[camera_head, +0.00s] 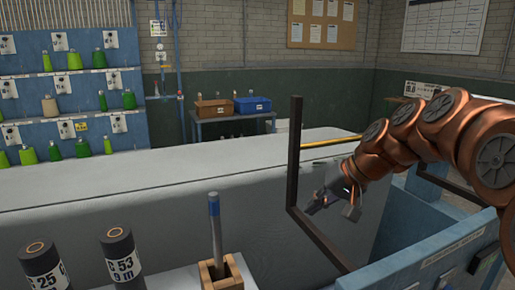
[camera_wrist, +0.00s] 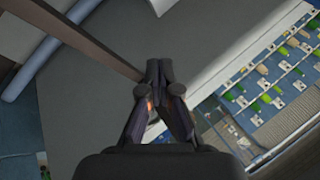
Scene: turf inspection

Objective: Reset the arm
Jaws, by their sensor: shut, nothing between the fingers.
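My gripper (camera_head: 334,203) is at the end of my copper-coloured arm, in the right half of the head view. It is in the air in front of the big grey block, close to a dark upright frame (camera_head: 294,150). In the wrist view my gripper (camera_wrist: 159,65) has its fingertips together with nothing between them. A dark bar of the frame (camera_wrist: 90,38) runs diagonally past the fingers at upper left. I cannot tell whether the gripper touches the frame.
A long grey-topped block (camera_head: 130,178) fills the middle. Two dark labelled cylinders (camera_head: 121,258) and a wooden holder (camera_head: 222,274) with a blue-topped rod (camera_head: 214,220) stand in front. A blue bin wall (camera_head: 425,262) is at lower right. Shelves of green bottles (camera_head: 65,95) stand at left.

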